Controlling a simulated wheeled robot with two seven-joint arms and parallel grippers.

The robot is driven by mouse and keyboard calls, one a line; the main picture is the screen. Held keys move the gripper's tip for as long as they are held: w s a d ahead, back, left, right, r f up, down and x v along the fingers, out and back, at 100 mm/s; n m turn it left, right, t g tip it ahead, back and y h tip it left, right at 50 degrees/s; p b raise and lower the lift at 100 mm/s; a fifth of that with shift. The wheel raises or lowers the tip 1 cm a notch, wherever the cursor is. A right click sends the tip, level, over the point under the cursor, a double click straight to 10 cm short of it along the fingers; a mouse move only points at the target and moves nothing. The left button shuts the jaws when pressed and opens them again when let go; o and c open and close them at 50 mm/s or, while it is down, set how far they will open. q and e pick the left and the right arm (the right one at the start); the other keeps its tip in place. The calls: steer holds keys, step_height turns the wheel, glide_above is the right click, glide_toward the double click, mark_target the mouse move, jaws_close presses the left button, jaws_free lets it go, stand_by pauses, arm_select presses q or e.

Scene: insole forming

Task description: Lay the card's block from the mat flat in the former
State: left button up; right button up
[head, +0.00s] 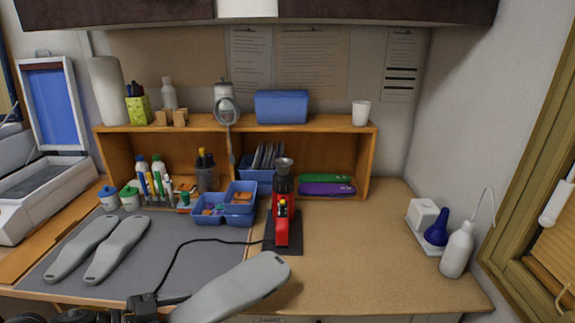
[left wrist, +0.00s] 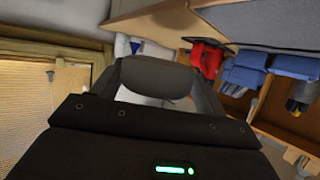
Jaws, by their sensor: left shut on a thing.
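My left gripper (head: 160,302) comes in at the bottom of the head view, shut on one end of a long grey insole-shaped block (head: 240,288). The block is held above the front edge of the bench, its free end pointing up and right. In the left wrist view a grey piece (left wrist: 155,76) shows beyond the dark gripper body. Two similar grey blocks, one (head: 82,248) left of the other (head: 116,249), lie side by side on the grey mat (head: 185,240). A white machine (head: 45,190) with a raised blue-faced lid, apparently the former, stands at far left. My right gripper is out of view.
A red tool on a stand (head: 281,225) is mid-bench, its black cable crossing the mat. Blue bins (head: 225,216), bottles and markers stand behind the mat. A white squeeze bottle (head: 458,250) stands at right.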

mark_target(214, 296)
arm_select(q)
steer(key=shift+w+d+r, duration=0.25)
steer(key=shift+w+r, duration=0.2)
steer(key=shift+r, duration=0.2)
steer(key=shift+w+d+r, duration=0.25)
steer(key=shift+w+r, duration=0.15)
steer(key=shift+r, duration=0.25)
steer(key=shift+r, duration=0.1)
